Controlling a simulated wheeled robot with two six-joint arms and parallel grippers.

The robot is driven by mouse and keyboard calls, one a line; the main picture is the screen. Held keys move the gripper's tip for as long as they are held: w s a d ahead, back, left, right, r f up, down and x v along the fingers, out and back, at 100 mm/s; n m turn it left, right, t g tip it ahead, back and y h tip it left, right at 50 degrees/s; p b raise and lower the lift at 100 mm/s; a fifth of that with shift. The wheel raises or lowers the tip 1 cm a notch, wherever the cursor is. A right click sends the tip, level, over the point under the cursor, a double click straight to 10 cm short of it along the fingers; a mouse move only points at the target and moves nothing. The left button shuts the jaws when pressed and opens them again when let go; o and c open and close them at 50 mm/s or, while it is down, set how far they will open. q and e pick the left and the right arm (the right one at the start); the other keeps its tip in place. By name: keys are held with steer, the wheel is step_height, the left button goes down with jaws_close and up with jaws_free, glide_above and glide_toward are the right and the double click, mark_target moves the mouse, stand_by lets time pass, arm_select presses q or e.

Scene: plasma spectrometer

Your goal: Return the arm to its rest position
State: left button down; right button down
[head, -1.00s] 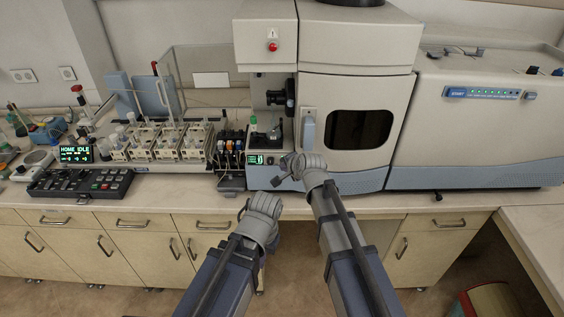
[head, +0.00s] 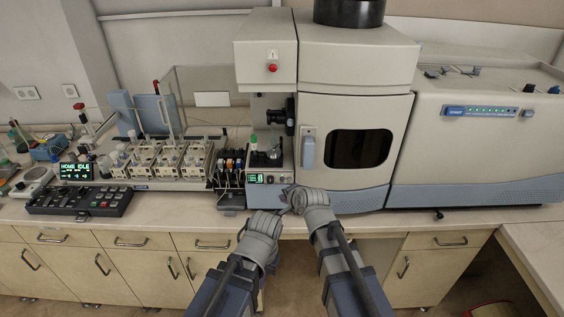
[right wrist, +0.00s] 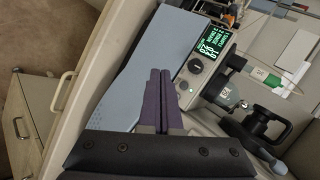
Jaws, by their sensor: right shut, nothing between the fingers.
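My right gripper (head: 287,192) is in front of the bench edge, below the spectrometer's small control panel. In the right wrist view its two purple fingers (right wrist: 160,78) lie together, shut and empty. The small panel with a green display and knob (right wrist: 203,52) is just beyond them. My left gripper (head: 270,218) is beside and below the right one in the head view; its fingers are turned away and I cannot tell their state. The spectrometer (head: 355,80) stands behind, a large cream cabinet with a dark window.
The bench top (head: 180,210) has a clear front strip. A black keypad (head: 80,200), a display reading HOME IDLE (head: 75,171) and sample racks (head: 165,158) stand at left. Cabinets with handles (head: 120,265) are below the bench.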

steer(key=s+d+f+n+g+h, duration=0.2)
steer(key=s+d+f+n+g, duration=0.2)
steer(key=s+d+n, duration=0.35)
steer(key=s+d+f+n+g+h, duration=0.2)
steer(key=s+d+f+n+g, duration=0.2)
steer(key=s+d, duration=0.6)
steer(key=s+a+f+n+b, duration=0.1)
steer(key=s+a, duration=0.2)
steer(key=a, duration=0.3)
steer(key=s+a+f+n+g+h+b, duration=0.1)
steer(key=s+a+n, duration=0.1)
steer(key=a, duration=0.4)
steer(key=shift+s+a+b, duration=0.15)
steer(key=shift+s+b, duration=0.15)
steer(key=shift+s, duration=0.3)
